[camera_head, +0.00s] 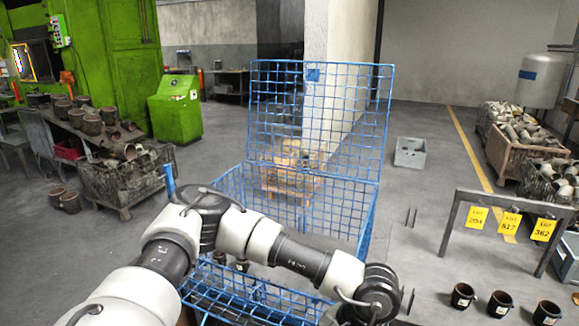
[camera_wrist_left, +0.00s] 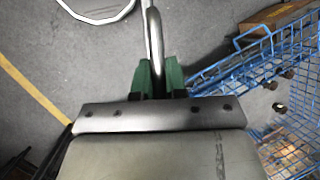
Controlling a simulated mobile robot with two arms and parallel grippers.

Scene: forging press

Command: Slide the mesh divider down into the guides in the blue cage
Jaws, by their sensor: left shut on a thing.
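The blue cage (camera_head: 368,222) of wire mesh stands at the centre of the head view, its front partly hidden by my left arm. An upright blue mesh panel (camera_head: 345,123) with a small blue plate rises at its back; I cannot tell whether it is a lid or the divider. The cage also shows at the right of the left wrist view (camera_wrist_left: 258,57). My left gripper (camera_wrist_left: 159,72), with green fingers, is shut on a bent grey metal rod (camera_wrist_left: 154,35), beside the cage. I cannot tell whether the rod belongs to the mesh divider. My right gripper is not in view.
A rack with yellow tags (camera_head: 509,222) stands at the right, with dark cups (camera_head: 499,304) before it. A grey bin (camera_head: 410,152) sits on the floor behind. Crates of parts (camera_head: 125,177) stand at the left. Floor right of the cage is mostly clear.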

